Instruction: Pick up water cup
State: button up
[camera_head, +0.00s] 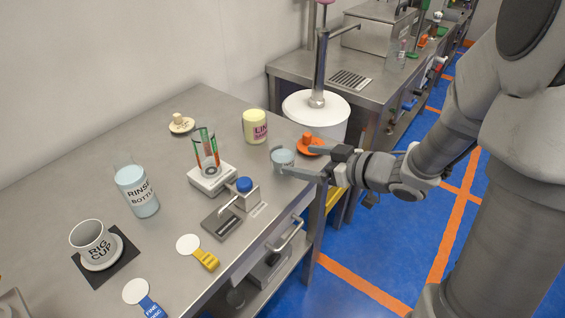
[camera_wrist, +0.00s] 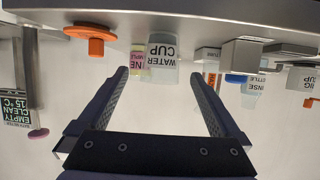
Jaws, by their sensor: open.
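The water cup (camera_head: 283,157) is a small clear cup with pale blue content, standing near the right edge of the steel table (camera_head: 150,120). In the wrist view, which is upside down, the cup (camera_wrist: 163,58) shows its "WATER CUP" label just past the fingertips, slightly right of centre between them. My gripper (camera_head: 300,160) reaches in from the right at about cup height. Its two fingers (camera_wrist: 158,74) are spread wide with nothing held between them. In the head view the nearer finger overlaps the cup's right side; I cannot tell whether they touch.
An orange knobbed lid (camera_head: 309,147) sits close behind my gripper. A yellow labelled can (camera_head: 255,126) stands behind the cup. A test tube stand (camera_head: 212,178) and a blue-capped device (camera_head: 243,193) are to its left.

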aim_at(273, 153)
jog(key=b+x, duration=0.3)
jog(key=x, duration=0.7)
jog(key=shift+w+a, duration=0.15)
jog(key=c, duration=1.5)
jog(key=shift+o, duration=0.2)
jog(key=shift+r, duration=0.15)
notch_tip(273, 153, up, 4)
jog(key=shift+f+p, duration=0.1)
jog(key=shift+p, duration=1)
jog(key=d+r+p, duration=0.4)
jog(key=d+r, duration=0.3)
jog(key=d, duration=0.4)
jog(key=shift+w+d+p, duration=0.35)
jog(key=shift+p, duration=0.05)
